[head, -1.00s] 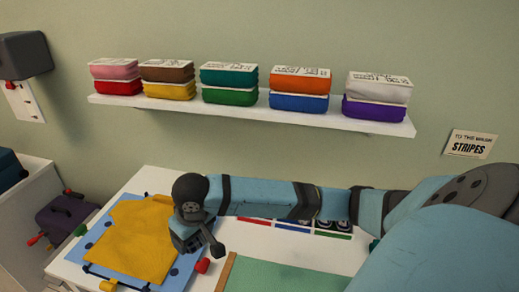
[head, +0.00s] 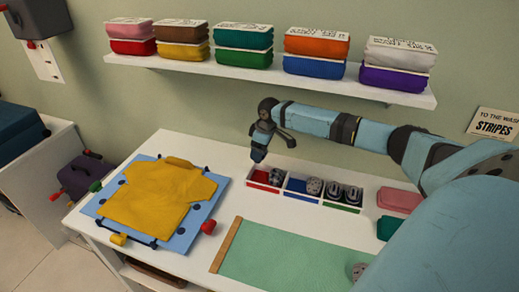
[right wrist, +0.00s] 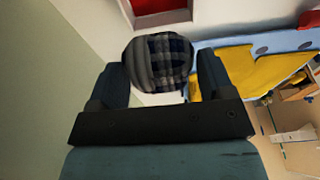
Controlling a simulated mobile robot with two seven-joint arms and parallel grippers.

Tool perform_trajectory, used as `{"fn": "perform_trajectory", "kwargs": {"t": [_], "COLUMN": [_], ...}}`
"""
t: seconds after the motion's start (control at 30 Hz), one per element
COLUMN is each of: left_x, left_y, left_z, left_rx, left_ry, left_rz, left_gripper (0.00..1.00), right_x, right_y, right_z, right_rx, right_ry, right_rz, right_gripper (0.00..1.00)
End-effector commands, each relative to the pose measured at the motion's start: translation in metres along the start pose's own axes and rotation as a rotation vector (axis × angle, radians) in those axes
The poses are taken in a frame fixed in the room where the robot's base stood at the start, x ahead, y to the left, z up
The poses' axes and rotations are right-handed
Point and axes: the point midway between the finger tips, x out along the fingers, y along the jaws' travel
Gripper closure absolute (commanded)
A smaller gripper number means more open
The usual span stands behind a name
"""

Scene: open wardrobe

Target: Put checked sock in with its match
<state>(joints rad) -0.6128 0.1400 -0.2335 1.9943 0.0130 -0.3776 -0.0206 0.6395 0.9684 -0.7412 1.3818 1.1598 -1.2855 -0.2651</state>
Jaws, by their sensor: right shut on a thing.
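My right gripper (head: 258,152) is shut on a rolled checked sock (right wrist: 158,63), grey, navy and white, seen between the fingers in the right wrist view. In the head view it hangs above the left end of a white divided tray (head: 254,183). The tray's red compartment (head: 263,177) holds a dark patterned rolled sock (head: 276,176). The blue one holds a spotted grey sock (head: 314,186). The green-fronted one holds two dark socks (head: 353,195) side by side. The red compartment also shows in the right wrist view (right wrist: 160,6). My left gripper is not in view.
A folding board (head: 205,228) with a yellow shirt (head: 157,198) lies left of the tray. A green mat (head: 285,258) with another grey rolled sock (head: 358,271) lies in front. A wall shelf (head: 270,75) with folded packs overhangs behind. Pink (head: 400,200) and green packs lie right.

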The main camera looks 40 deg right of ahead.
Motion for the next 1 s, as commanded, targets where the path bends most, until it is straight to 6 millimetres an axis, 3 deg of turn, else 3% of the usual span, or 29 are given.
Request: {"fn": "perform_trajectory", "kwargs": {"t": [0.03,0.23,0.5,0.73,1.0], "left_x": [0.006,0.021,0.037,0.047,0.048], "left_y": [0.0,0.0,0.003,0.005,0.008], "left_z": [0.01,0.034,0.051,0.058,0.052], "left_rx": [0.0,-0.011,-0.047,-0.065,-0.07], "left_ry": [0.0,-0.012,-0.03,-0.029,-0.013], "left_rz": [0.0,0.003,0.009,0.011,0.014], "left_gripper": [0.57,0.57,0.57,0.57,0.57], "right_x": [0.011,0.035,0.067,0.085,0.09], "right_y": [0.0,0.0,-0.001,-0.001,-0.001], "right_z": [0.002,0.007,0.013,0.017,0.018], "right_rx": [0.0,0.001,0.001,0.001,0.001], "right_ry": [0.0,0.0,0.001,0.001,0.0], "right_rz": [0.0,0.0,0.0,0.001,0.001], "right_gripper": [0.39,0.39,0.39,0.39,0.39]}}
